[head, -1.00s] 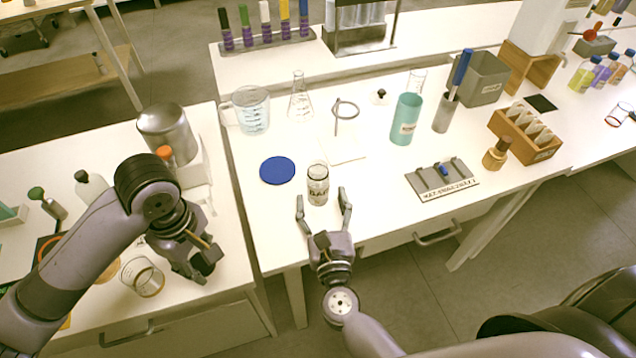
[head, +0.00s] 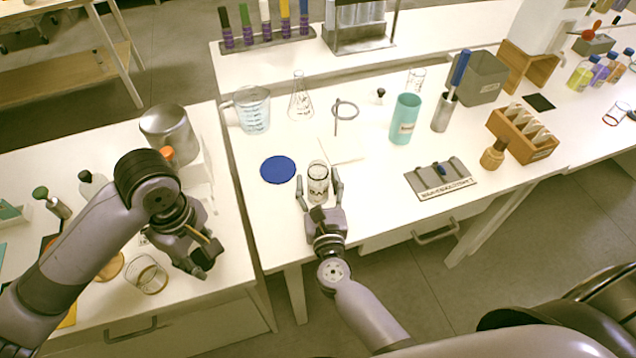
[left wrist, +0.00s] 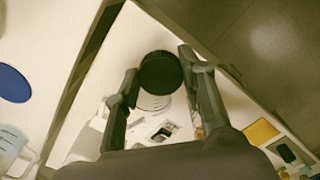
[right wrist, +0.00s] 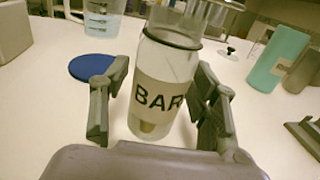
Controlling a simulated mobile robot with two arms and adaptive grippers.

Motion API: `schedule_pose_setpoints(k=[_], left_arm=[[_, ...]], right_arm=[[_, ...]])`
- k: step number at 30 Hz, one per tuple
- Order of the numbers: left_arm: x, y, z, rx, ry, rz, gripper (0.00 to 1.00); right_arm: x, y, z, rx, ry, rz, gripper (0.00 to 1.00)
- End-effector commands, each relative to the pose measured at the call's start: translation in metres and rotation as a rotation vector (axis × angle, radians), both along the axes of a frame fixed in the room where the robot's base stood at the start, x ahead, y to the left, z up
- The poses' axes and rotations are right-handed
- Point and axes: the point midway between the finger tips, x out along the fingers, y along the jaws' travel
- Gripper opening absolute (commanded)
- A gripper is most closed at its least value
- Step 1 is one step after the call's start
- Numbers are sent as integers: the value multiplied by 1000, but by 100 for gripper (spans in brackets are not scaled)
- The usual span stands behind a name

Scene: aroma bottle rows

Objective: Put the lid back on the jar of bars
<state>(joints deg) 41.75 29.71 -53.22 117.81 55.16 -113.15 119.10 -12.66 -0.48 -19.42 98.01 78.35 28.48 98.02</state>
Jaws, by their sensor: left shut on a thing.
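The jar of bars (head: 318,171) is clear glass with a pale label reading "BAR" and a dark ring near its top. It stands upright on the middle table, with no lid seen on it. The jar also fills the middle of the right wrist view (right wrist: 160,92). My right gripper (head: 318,184) is open, its fingers on either side of the jar with gaps showing. My left gripper (head: 206,260) is over the left table, shut on a dark round lid (left wrist: 160,73), seen between its fingers in the left wrist view.
A blue disc (head: 278,169) lies left of the jar. A measuring jug (head: 254,112), a flask (head: 300,100) and a teal cup (head: 404,120) stand behind it. A glass beaker (head: 148,276) is on the left table below my left gripper. The table front beside the jar is clear.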

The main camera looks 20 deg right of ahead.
Motion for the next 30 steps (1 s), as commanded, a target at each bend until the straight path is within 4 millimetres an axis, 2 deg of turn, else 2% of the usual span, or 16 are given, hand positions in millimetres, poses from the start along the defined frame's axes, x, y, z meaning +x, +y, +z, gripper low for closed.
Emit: schedule_pose_setpoints(k=[2,18,30], left_arm=[[0,0,0,0,0,0,26],[0,0,0,0,0,0,26],[0,0,6,0,0,0,26]], right_arm=[[0,0,0,0,0,0,48],[0,0,0,0,0,0,12],[0,0,7,1,-1,0,11]])
